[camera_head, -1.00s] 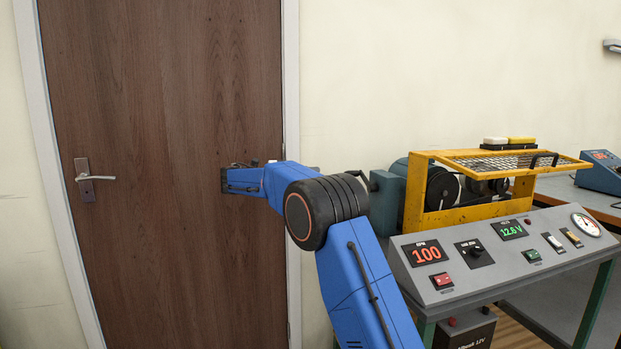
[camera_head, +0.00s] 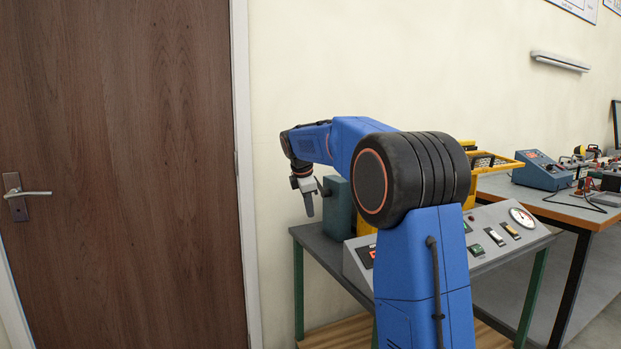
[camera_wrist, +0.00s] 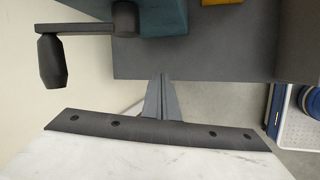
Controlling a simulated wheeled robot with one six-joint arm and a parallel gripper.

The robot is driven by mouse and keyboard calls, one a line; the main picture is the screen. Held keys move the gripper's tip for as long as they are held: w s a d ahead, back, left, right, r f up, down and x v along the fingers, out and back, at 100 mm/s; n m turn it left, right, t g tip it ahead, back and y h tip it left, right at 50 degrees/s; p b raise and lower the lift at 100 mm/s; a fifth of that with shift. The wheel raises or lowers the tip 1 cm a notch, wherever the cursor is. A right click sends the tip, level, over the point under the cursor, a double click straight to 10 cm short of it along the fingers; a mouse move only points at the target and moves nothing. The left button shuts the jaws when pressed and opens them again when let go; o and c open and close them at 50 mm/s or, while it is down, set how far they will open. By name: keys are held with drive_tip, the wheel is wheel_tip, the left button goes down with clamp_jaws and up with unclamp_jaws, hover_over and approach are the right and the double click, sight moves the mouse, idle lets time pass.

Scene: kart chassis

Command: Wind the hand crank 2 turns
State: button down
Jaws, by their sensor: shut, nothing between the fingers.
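The hand crank shows in the wrist view, with a dark hub (camera_wrist: 125,18), a straight grey arm (camera_wrist: 80,28) and a dark grip (camera_wrist: 51,62) at the arm's left end. The hub sits against a teal housing (camera_wrist: 160,15). In the head view the teal housing (camera_head: 338,208) is partly hidden by my arm, and I cannot make out the crank there. My gripper (camera_head: 309,196) points down just left of the housing. In the wrist view its fingers (camera_wrist: 162,88) are shut and empty, below and to the right of the crank grip, apart from it.
The housing stands on a grey table (camera_head: 318,243) with a sloped control panel (camera_head: 510,229) and a yellow frame (camera_head: 490,163), partly behind my arm. A workbench (camera_head: 545,200) with a blue instrument (camera_head: 541,171) is at right. A brown door (camera_head: 120,170) is at left.

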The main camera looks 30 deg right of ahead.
drive_tip(key=s+d+r+m+t+y, duration=0.2)
drive_tip(key=s+r+m+t, duration=0.15)
drive_tip(key=r+m, duration=0.45)
drive_tip(key=s+d+r+m+t+y, duration=0.2)
drive_tip(key=r+m+t, duration=0.3)
drive_tip(key=r+m, duration=0.3)
drive_tip(key=x, duration=1.3)
drive_tip(key=shift+w+d+n, duration=0.2)
drive_tip(key=shift+w+n, duration=0.1)
drive_tip(key=shift+w, duration=0.2)
drive_tip(key=shift+w+r, duration=0.1)
